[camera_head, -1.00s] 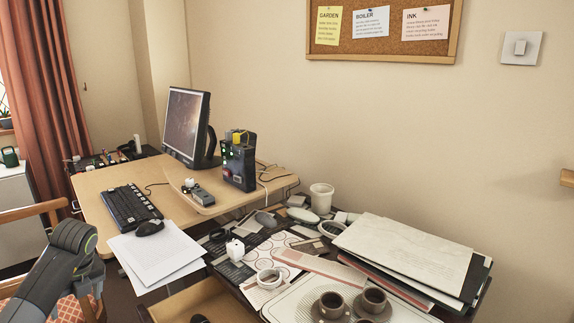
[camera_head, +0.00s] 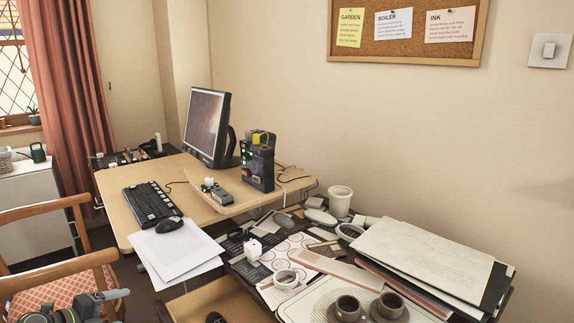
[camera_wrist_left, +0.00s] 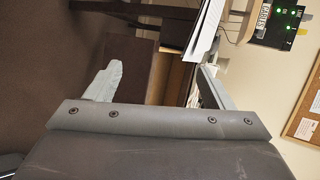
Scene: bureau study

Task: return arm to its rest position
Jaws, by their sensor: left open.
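My left arm shows at the bottom left of the head view, low in front of the wooden chair, with part of my left gripper (camera_head: 104,296) at the picture's edge. In the left wrist view my left gripper (camera_wrist_left: 157,82) has its two grey fingers spread wide, with nothing between them. Sheets of paper (camera_wrist_left: 205,35) and the desk edge lie beyond the fingers there, apart from them. My right gripper is in neither view.
The chair (camera_head: 62,268) stands beside my left arm. The desk (camera_head: 122,208) holds a monitor (camera_head: 207,125), keyboard (camera_head: 152,203) and black device (camera_head: 257,166). An open drawer (camera_head: 228,299) juts out below the cluttered surface with cups (camera_head: 349,306) and stacked papers (camera_head: 425,250).

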